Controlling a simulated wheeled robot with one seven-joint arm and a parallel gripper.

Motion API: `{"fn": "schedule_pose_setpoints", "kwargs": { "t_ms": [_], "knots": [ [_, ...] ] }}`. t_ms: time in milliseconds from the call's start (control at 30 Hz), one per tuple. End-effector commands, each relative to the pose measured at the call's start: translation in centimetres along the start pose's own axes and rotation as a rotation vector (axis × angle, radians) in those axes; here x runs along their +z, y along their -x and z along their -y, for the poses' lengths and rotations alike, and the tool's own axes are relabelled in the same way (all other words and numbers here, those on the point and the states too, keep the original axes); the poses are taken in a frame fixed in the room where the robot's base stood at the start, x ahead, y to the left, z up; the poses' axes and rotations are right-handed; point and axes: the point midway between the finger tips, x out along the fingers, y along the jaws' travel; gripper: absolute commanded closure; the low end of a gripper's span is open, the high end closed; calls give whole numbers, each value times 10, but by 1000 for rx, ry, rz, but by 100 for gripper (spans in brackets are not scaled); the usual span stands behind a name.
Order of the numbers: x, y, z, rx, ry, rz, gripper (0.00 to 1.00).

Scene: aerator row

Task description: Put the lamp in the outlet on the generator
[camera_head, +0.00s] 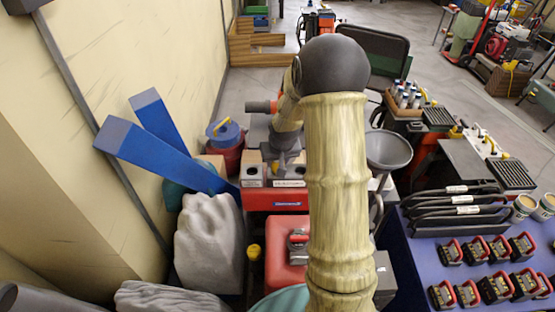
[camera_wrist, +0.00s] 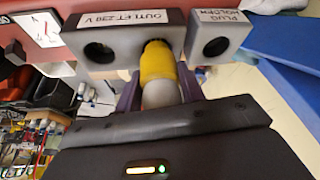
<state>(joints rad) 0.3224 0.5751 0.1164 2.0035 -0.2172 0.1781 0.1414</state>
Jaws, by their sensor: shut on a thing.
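The lamp (camera_wrist: 159,66), with a yellow end and a pale grey body, is between the dark fingers of my gripper (camera_wrist: 160,92) in the wrist view. My gripper is shut on it. The yellow end is at the right-hand hole of the grey block marked OUTLET 230 V (camera_wrist: 125,37); I cannot tell how far in it is. The left hole of that block is empty. The generator (camera_head: 288,199) is the red unit in the head view, with grey blocks on top. In the head view my arm and wrist hide most of the lamp.
A grey block marked PLUG HOLDER (camera_wrist: 232,35), with an empty hole, stands right of the outlet in the wrist view. Blue beams (camera_head: 165,160) lean at the left wall. A grey funnel (camera_head: 388,150) is at the right. A blue table (camera_head: 420,270) bears several red-and-black items.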

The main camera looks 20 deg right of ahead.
Motion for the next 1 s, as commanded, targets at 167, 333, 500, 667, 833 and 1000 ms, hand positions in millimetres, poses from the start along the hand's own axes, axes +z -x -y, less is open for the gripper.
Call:
{"fn": "schedule_pose_setpoints", "kwargs": {
  "t_ms": [167, 333, 500, 667, 833, 1000],
  "knots": [
    [2, -4, 0, 0, 0, 0, 85],
    [3, -7, 0, 0, 0, 0, 85],
    [4, -10, 0, 0, 0, 0, 85],
    [6, -13, 0, 0, 0, 0, 85],
    [6, -16, 0, 0, 0, 0, 60],
    [6, -15, 0, 0, 0, 0, 36]
  ]
}}
